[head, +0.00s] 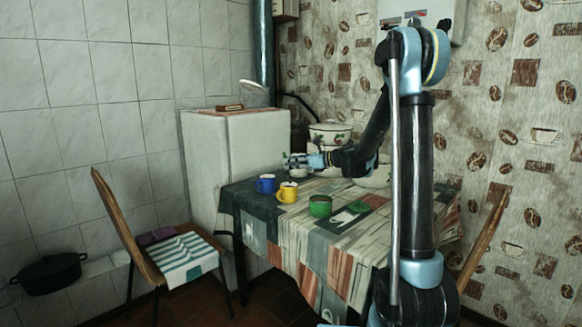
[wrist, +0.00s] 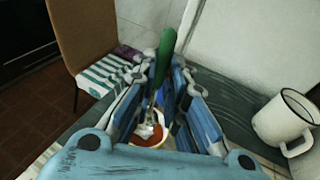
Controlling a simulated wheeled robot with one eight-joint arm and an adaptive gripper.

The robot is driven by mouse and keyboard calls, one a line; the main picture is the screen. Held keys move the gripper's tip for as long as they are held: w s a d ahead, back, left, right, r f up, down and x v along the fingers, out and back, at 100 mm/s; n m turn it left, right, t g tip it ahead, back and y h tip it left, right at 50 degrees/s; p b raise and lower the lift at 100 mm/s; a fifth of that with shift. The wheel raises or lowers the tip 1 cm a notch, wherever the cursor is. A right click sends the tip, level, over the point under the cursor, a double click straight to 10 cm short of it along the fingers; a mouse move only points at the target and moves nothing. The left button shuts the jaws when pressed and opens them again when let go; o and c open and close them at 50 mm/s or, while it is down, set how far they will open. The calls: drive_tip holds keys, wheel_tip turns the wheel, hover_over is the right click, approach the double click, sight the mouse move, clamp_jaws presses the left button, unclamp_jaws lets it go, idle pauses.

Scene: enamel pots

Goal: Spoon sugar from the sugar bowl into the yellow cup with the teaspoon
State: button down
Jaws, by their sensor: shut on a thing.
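My gripper (wrist: 168,78) is shut on the green handle of the teaspoon (wrist: 163,55) in the wrist view. The spoon's metal end points down over a cup with a pale rim and reddish-brown contents, probably the yellow cup. Something whitish shows at the bowl end; I cannot tell whether it is sugar or glare. In the head view my gripper (head: 291,161) is above and behind the yellow cup (head: 287,194). The green sugar bowl (head: 320,207) stands to the right of that cup, its inside hidden. A green lid (head: 358,207) lies to its right.
A blue cup (head: 265,185) stands just left of the yellow one. A white mug with a dark rim (wrist: 284,122) stands at the right in the wrist view. A large pot (head: 329,135) is at the back. A chair (head: 150,255) stands left of the table (head: 295,232).

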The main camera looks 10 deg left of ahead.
drive_tip(key=shift+a, duration=0.15)
drive_tip(key=shift+w+a+f+g+h, duration=0.1)
drive_tip(key=shift+w+a+g+h, duration=0.25)
drive_tip(key=shift+a+h, duration=0.8)
drive_tip(key=shift+w+a+f+g+h, duration=0.15)
drive_tip(key=shift+a+g+h, duration=0.4)
drive_tip(key=shift+h, duration=1.25)
drive_tip(key=shift+w+a+f+g+h, duration=0.1)
drive_tip(key=shift+w+a+g+h, duration=0.25)
drive_tip(key=shift+a+h, duration=0.8)
drive_tip(key=shift+s+d+h, duration=0.1)
drive_tip(key=shift+d+h, duration=0.15)
drive_tip(key=shift+h, duration=0.15)
